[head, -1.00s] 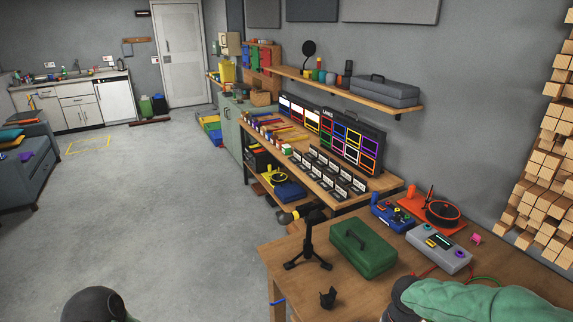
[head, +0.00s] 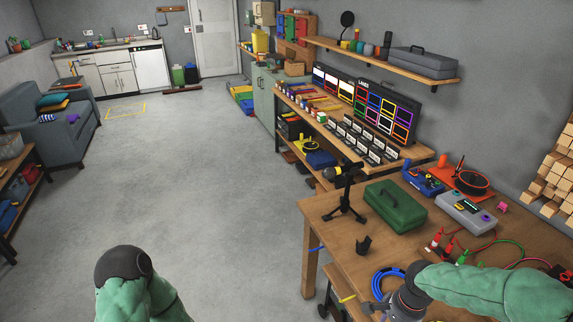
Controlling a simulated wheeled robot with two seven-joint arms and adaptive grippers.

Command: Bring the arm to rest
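My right arm (head: 490,288) comes in from the right in a green sleeve, low over the front of the wooden workbench (head: 325,212). Its grey wrist is at the bottom edge, and the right gripper (head: 372,309) shows only in part there, so its fingers cannot be made out. My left arm (head: 150,295), also green with a dark rounded joint, is at the bottom left over the open floor. The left gripper is out of the picture.
On the bench are a green toolbox (head: 395,207), a black stand (head: 345,195), a grey device (head: 466,213), a blue cable coil (head: 390,283) and red and green leads. A shelf rack (head: 20,185) stands at the left. The grey floor (head: 210,170) between is clear.

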